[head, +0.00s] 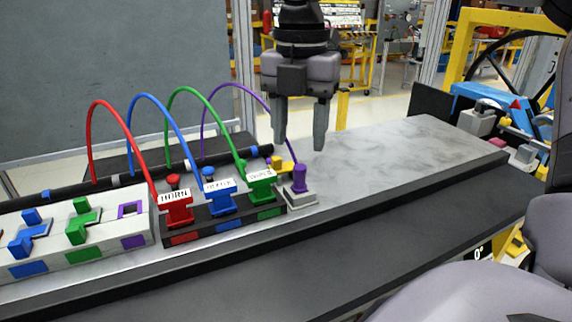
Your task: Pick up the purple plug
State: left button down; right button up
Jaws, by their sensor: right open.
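The purple plug (300,179) stands upright on a small light grey block (299,199) on the grey table. A purple cable (215,101) arcs from it back and to the left. My right gripper (300,143) points down, open and empty, above and a little behind the plug in the picture. Its fingertips are apart from the plug. My left gripper does not show.
Left of the plug, red (176,208), blue (220,196) and green (262,185) plugs with arched cables sit on a black strip. A white panel (108,238) with coloured parts lies further left. The table right of the plug is clear.

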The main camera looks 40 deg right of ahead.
aim_at(300, 166)
jog(key=shift+w+f, duration=0.15)
jog(key=f, duration=0.6)
jog(key=shift+s+f+p, duration=0.25)
jog(key=shift+f+p, duration=0.15)
grip_shut()
